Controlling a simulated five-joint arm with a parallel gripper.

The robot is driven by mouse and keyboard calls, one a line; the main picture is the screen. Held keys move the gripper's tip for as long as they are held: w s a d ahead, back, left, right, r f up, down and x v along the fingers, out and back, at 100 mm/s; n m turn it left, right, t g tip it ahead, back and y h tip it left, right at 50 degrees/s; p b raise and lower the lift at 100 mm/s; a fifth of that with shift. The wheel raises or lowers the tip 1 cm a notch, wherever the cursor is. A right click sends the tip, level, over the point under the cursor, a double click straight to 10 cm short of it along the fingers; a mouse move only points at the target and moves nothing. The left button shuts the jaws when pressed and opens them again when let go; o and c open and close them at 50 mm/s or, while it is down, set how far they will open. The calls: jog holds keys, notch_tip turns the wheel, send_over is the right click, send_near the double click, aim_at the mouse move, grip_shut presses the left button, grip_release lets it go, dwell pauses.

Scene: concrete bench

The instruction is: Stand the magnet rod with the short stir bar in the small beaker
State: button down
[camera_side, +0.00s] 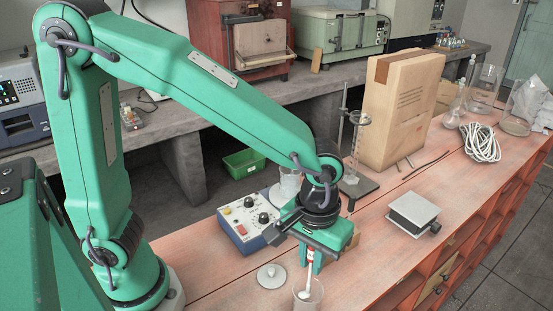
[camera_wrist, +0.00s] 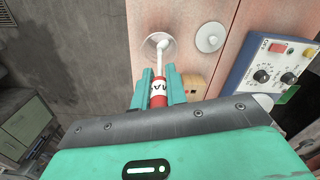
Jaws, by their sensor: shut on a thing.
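The magnet rod has a red handle (camera_wrist: 158,98) with white lettering and a thin white shaft (camera_wrist: 164,57); it also shows in the side view (camera_side: 309,281). My gripper (camera_side: 313,262), also in the wrist view (camera_wrist: 159,82), is shut on the red handle. The rod points down, slightly tilted. The small clear beaker (camera_side: 296,301) stands at the front edge of the side view, partly cut off. The white lower end of the rod shows within its outline. In the wrist view the beaker (camera_wrist: 147,45) is a faint ring around that end. I cannot make out the stir bar separately.
A pale knobbed disc (camera_side: 271,275) lies beside the beaker. A control box (camera_side: 243,222), glass beaker (camera_side: 290,181) and wooden block (camera_wrist: 194,90) stand close by. A lab jack (camera_side: 414,213), clamp stand (camera_side: 358,187) and cardboard box (camera_side: 398,115) stand farther along the bench.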

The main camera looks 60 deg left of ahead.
send_over(308, 292)
jog(key=shift+w+a+f, duration=0.1)
jog(key=shift+f, duration=1.05)
jog(key=shift+w+a+f, duration=0.1)
jog(key=shift+f, duration=1.05)
jog(key=c, duration=0.8)
grip_release()
jog(key=shift+o, duration=0.2)
jog(key=shift+r, duration=3.45)
